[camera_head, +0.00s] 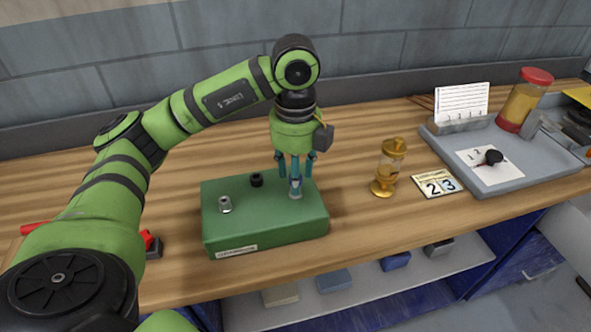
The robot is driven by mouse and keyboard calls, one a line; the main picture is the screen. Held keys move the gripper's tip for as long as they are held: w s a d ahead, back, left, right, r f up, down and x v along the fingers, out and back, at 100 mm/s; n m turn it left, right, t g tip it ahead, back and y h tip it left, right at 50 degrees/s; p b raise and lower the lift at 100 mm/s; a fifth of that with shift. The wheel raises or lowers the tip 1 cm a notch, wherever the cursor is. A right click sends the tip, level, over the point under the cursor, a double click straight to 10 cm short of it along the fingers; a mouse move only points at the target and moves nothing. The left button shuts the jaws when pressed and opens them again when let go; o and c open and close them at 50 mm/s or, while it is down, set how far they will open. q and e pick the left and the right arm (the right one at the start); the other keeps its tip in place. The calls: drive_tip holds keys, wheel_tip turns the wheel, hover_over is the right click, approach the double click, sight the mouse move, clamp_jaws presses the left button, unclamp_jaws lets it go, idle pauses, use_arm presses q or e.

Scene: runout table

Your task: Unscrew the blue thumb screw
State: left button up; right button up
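The green block (265,230) stands on the wooden table with several fittings on its top face. My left gripper (295,179) points straight down over the block's right part, its blue-green fingers around or just above a small blue and silver piece (296,192). This piece looks like the blue thumb screw, but the fingers hide most of it. I cannot tell whether they grip it. A silver screw (225,204) and a black knob (257,180) stand on the same block, to the left. My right gripper is not in view.
To the right are a brass-and-glass timer (390,165), a number card (436,184) and a grey tray (500,185) with paper and a black-handled item. A red-lidded jar (524,100) stands behind. A red-handled item (150,243) lies left. The table between block and timer is clear.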

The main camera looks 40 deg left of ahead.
use_arm(q)
drive_tip(key=shift+f+m+b, duration=0.1)
drive_tip(key=shift+m+b, duration=0.35)
drive_tip(key=shift+m, duration=0.65)
drive_tip(key=m+b, duration=0.1)
drive_tip(key=m, duration=0.7)
drive_tip(key=m+b, duration=0.1)
drive_tip(key=m, duration=1.2)
drive_tip(key=m+b, duration=0.1)
drive_tip(key=m, duration=0.5)
drive_tip(key=shift+m, duration=0.3)
